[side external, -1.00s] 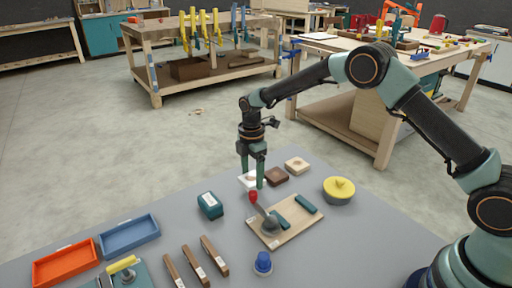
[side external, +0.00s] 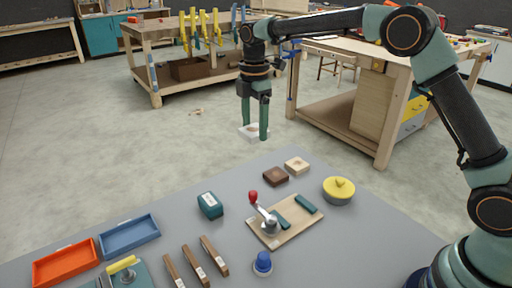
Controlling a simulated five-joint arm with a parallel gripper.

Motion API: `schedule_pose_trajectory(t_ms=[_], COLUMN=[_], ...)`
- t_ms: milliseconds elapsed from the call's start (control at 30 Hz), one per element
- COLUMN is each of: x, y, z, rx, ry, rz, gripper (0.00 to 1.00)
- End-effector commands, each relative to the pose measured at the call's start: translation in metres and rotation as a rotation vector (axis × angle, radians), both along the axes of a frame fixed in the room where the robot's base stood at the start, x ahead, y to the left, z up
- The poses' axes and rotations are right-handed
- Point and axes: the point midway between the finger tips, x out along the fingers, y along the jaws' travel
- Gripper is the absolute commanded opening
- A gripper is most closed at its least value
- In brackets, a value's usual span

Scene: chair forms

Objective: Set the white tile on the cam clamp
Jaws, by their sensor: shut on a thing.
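My gripper (side external: 254,133) is shut on the white tile (side external: 250,134) and holds it well above the far edge of the grey table. Its fingers point down, and one finger covers part of the tile. The cam clamp (side external: 268,220) is on a light wooden board (side external: 290,232), nearer the camera and below my gripper. It has a grey metal body and a lever with a red knob, which stands up tilted to the left. The tile and the clamp are far apart.
A brown tile (side external: 275,176) and a pale wooden tile (side external: 297,165) lie behind the board. Trays and wooden bars fill the front left.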

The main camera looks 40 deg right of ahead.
Motion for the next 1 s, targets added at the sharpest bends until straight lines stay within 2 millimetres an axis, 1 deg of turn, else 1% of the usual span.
schedule_pose_trajectory(t_ms=[267,400,600,700,833,1000], x=[-0.040,-0.066,-0.105,-0.119,-0.132,-0.137], y=[-0.010,-0.015,-0.022,-0.025,-0.027,-0.028], z=[-0.042,-0.063,-0.089,-0.098,-0.105,-0.112], rx=[0.000,0.000,0.000,0.000,0.000,0.000], ry=[0.002,0.002,0.000,-0.001,-0.001,0.000], rz=[-0.001,-0.001,-0.001,-0.001,-0.001,0.000], gripper=[0.19,0.19,0.19,0.19,0.19,0.19])
